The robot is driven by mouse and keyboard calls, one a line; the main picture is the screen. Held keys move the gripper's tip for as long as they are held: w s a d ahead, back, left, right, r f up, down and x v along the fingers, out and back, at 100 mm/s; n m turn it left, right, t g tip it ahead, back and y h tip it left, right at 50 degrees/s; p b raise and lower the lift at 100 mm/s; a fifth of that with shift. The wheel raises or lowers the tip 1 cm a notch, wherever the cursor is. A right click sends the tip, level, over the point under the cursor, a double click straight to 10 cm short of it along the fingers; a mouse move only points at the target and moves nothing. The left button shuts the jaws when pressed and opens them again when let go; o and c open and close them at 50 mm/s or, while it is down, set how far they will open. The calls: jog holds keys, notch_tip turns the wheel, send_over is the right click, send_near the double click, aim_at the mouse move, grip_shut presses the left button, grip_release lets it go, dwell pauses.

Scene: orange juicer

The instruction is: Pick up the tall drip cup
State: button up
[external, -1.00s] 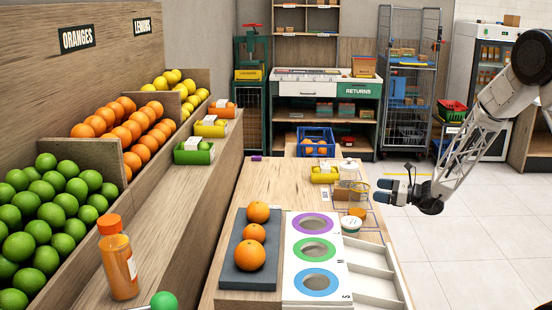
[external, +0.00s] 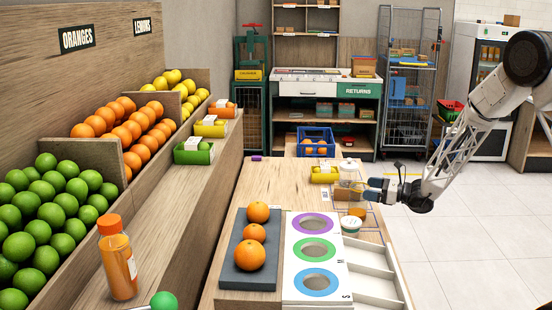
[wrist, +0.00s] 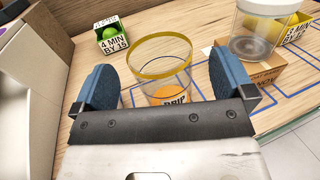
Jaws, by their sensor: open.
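The drip cup is a clear cup (wrist: 160,68) with a yellow rim and an orange label, standing upright on the wooden table. In the wrist view my gripper (wrist: 163,84) is open, with one blue pad to the left and one to the right of the cup. The pads show gaps to the cup's sides, and the cup's lower part is hidden behind my gripper. In the external view my gripper (external: 372,190) is at the right edge of the table, overlapping the cup, which is hard to make out there.
A clear jar (wrist: 258,38) stands on a cardboard box (wrist: 240,68) close to the right pad. A lime box (wrist: 112,40) is behind on the left, and a yellow box (wrist: 298,30) behind on the right.

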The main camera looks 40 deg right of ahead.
aim_at(360, 186)
jog(key=shift+x, duration=2.15)
jog(key=c, duration=1.3)
jog(key=shift+o, duration=0.2)
jog(key=shift+r, duration=0.15)
